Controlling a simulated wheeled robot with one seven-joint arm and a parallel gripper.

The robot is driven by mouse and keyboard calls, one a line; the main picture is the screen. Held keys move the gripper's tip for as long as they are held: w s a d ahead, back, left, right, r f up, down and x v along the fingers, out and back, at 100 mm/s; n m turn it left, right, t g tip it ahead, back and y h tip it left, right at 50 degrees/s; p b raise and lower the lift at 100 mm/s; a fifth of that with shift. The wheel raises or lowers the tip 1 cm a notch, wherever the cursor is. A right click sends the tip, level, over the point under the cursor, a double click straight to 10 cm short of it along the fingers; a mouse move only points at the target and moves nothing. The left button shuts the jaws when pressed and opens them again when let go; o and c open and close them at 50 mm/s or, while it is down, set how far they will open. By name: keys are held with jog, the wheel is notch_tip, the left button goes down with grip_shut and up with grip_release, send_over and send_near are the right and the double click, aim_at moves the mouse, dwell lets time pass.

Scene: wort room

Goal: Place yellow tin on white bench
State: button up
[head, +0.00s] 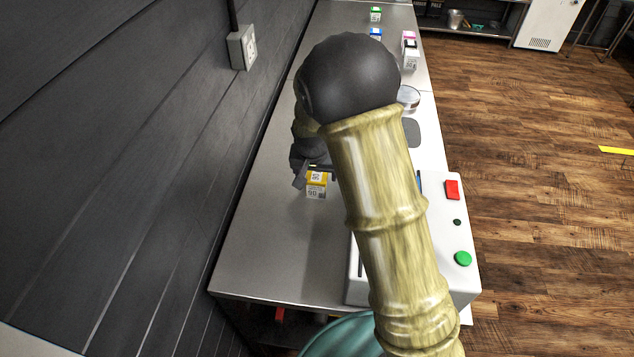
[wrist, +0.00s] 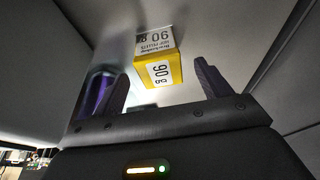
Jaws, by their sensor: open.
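The yellow tin (head: 316,185) is a small box with a yellow top, white label and "90" print. It stands upright on the grey metal-looking bench top (head: 265,245), left of the white machine. In the wrist view the tin (wrist: 160,65) shows between and just beyond the fingers of my gripper (wrist: 157,85). The gripper is open, with a gap on both sides of the tin. In the head view my gripper (head: 314,168) is right at the tin, partly hidden by my arm. A paler, whitish bench stretch (head: 428,135) shows right of my arm.
A white machine (head: 455,200) with a red switch and green button stands close on the right. A round clear dish (head: 409,97) and several small boxes (head: 411,58) stand farther along. A dark wall (head: 150,150) with an outlet (head: 242,47) borders the left. Bench front-left is clear.

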aim_at(316, 175)
jog(key=shift+w+d+f+p, duration=0.15)
jog(key=shift+w+f+p, duration=0.25)
jog(key=shift+f, duration=0.2)
jog(key=shift+p+x, duration=0.45)
jog(key=shift+x, duration=1.55)
jog(key=shift+r, duration=0.1)
jog(key=shift+w, duration=0.1)
jog(key=shift+c, duration=0.5)
jog(key=c, duration=1.1)
